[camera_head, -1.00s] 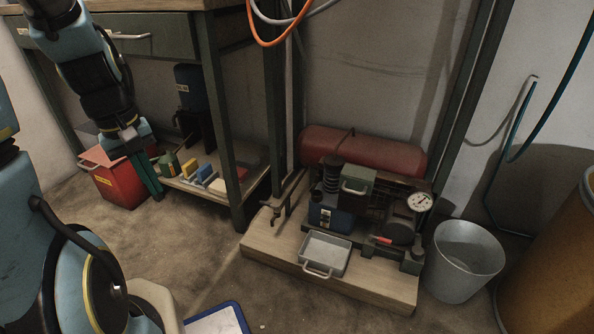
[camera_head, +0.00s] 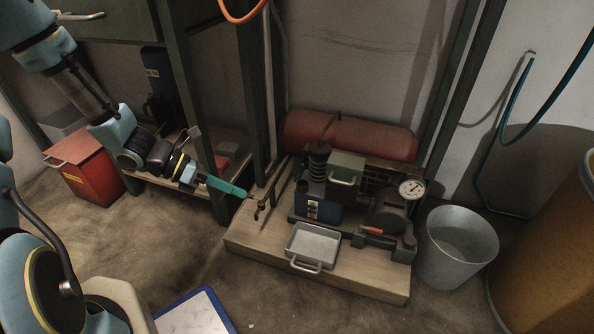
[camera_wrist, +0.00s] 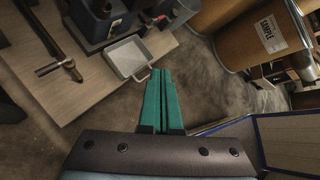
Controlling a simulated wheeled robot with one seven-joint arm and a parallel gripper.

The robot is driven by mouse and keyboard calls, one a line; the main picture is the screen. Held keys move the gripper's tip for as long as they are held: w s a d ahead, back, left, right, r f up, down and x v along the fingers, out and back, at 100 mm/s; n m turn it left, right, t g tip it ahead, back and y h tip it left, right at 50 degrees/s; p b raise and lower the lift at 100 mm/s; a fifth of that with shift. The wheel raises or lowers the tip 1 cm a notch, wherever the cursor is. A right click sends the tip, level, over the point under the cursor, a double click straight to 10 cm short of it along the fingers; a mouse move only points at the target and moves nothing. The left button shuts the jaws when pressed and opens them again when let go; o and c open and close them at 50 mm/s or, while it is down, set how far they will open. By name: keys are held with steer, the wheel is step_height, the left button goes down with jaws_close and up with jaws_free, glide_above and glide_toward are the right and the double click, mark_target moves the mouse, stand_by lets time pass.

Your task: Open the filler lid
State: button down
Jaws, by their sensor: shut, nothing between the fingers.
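A machine with a dark blue body (camera_head: 320,204) stands on a wooden plinth (camera_head: 320,270). On it is a grey-green box-shaped cover with a light handle (camera_head: 346,167), which looks closed; I take it for the filler lid, but no label shows this. My gripper (camera_head: 246,193) is left of the machine, above the plinth's left edge, with its teal fingers pointing right. In the wrist view my gripper (camera_wrist: 161,74) is shut and empty. The cover cannot be made out clearly in the wrist view.
A shallow metal tray (camera_head: 314,244) sits on the plinth before the machine; it also shows in the wrist view (camera_wrist: 128,57). A bench post (camera_head: 196,100) is close to my arm. A bucket (camera_head: 457,248) stands right.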

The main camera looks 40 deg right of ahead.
mark_target(302, 167)
steer(key=d+f+n+t+h+b, duration=0.1)
steer(key=d+f+n+h+b, duration=0.2)
steer(key=d+n, duration=0.3)
steer(key=w+d+f+n+t+h+b, duration=0.1)
steer(key=d+n, duration=0.6)
steer(key=d, duration=0.7)
steer(key=shift+w+d+f+h+b, duration=0.25)
steer(key=shift+f+h+b, duration=0.65)
steer(key=shift+f+h, duration=0.3)
steer(key=shift+a, duration=0.1)
steer(key=shift+w+a+r+n+g+h+p, duration=0.1)
steer(key=shift+w+a+n+g+h+p, duration=0.1)
steer(key=shift+w+n+h+p, duration=0.25)
steer(key=shift+w+a+r+n+g+h+p, duration=0.1)
steer(key=shift+w+a+n+g+h+p, duration=0.15)
steer(key=shift+n+h+p, duration=0.3)
steer(key=shift+s, duration=0.1)
